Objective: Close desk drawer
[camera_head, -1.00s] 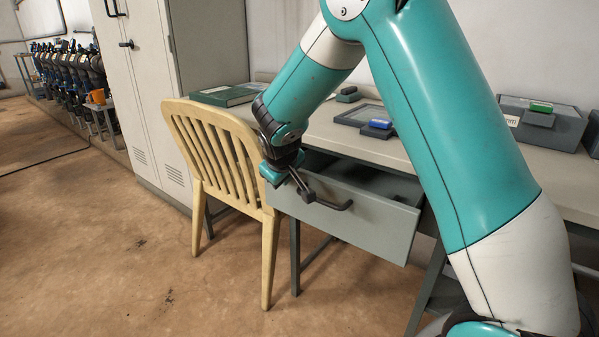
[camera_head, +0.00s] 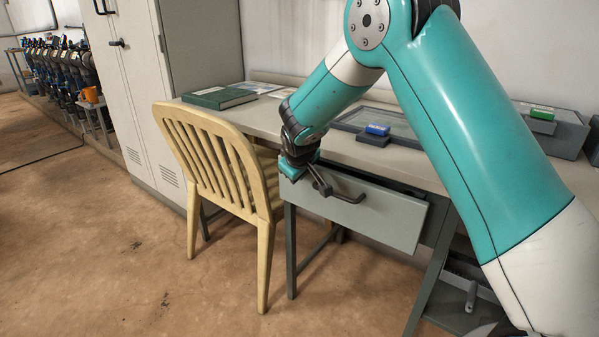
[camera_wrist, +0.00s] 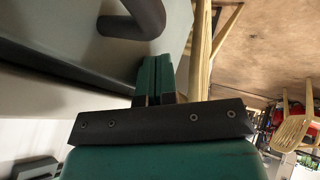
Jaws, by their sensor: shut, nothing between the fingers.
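The desk drawer (camera_head: 385,219) is grey with a dark bar handle (camera_head: 347,197) on its front. It stands a little out from under the desk top (camera_head: 400,165), with a narrow dark gap at its top right. My gripper (camera_head: 322,188) is shut and empty, at the drawer front just left of the handle. In the wrist view the shut fingers (camera_wrist: 155,78) point at the drawer front (camera_wrist: 90,65), and the handle (camera_wrist: 140,15) is close by at the top. Whether the fingertips touch the front I cannot tell.
A wooden chair (camera_head: 215,165) stands close left of the drawer. A green book (camera_head: 219,97), a blue item (camera_head: 378,129) and a grey box with a green item (camera_head: 542,113) lie on the desk. A tall cabinet (camera_head: 150,90) stands behind left. Open floor lies at the front left.

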